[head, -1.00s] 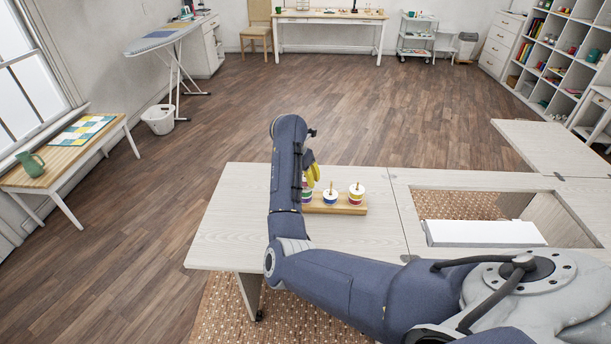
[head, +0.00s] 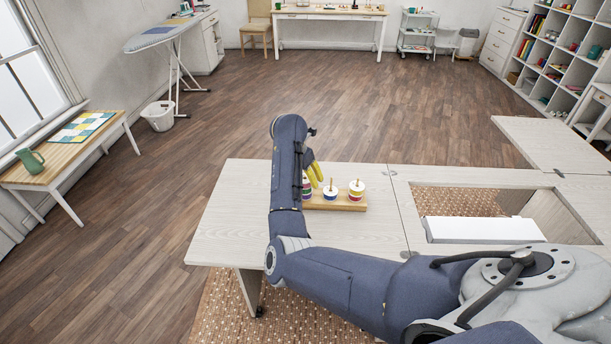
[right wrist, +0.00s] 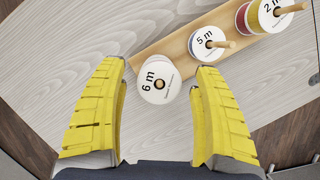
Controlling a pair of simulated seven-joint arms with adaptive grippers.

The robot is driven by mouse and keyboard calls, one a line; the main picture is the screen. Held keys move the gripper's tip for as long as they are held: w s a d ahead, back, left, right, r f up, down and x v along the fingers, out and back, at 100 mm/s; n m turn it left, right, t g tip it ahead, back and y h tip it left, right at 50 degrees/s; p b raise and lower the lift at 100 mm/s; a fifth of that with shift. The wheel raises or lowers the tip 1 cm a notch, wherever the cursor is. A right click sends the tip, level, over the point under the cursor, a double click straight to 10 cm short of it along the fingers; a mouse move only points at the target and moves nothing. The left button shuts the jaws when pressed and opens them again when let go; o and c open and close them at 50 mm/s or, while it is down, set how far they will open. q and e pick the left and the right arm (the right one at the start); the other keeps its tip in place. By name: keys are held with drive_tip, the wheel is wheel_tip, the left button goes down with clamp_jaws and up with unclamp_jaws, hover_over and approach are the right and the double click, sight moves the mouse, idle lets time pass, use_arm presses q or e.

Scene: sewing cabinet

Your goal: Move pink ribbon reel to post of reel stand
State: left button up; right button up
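The wooden reel stand (head: 335,205) lies on the pale table, with white-topped reels on it. In the right wrist view the stand (right wrist: 178,46) carries a "6 m" reel (right wrist: 153,92) at its near end, a "5 m" reel (right wrist: 201,43) and a "2 m" stack (right wrist: 262,17) with coloured layers. I cannot tell for sure which reel is the pink one. My right gripper (head: 315,173) is open above the stand's left end. In its wrist view, the yellow fingers (right wrist: 162,70) lie on either side of the "6 m" reel, apparently not touching it. My left gripper is out of view.
The pale table (head: 235,215) is bare left of the stand. To the right is a rectangular opening (head: 460,203) with a white panel (head: 480,230) along its front. My right arm hides part of the table and the stand's left end.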

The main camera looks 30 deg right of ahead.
drive_tip(key=shift+r, duration=0.1)
drive_tip(key=v, duration=1.2)
drive_tip(key=shift+s, duration=0.1)
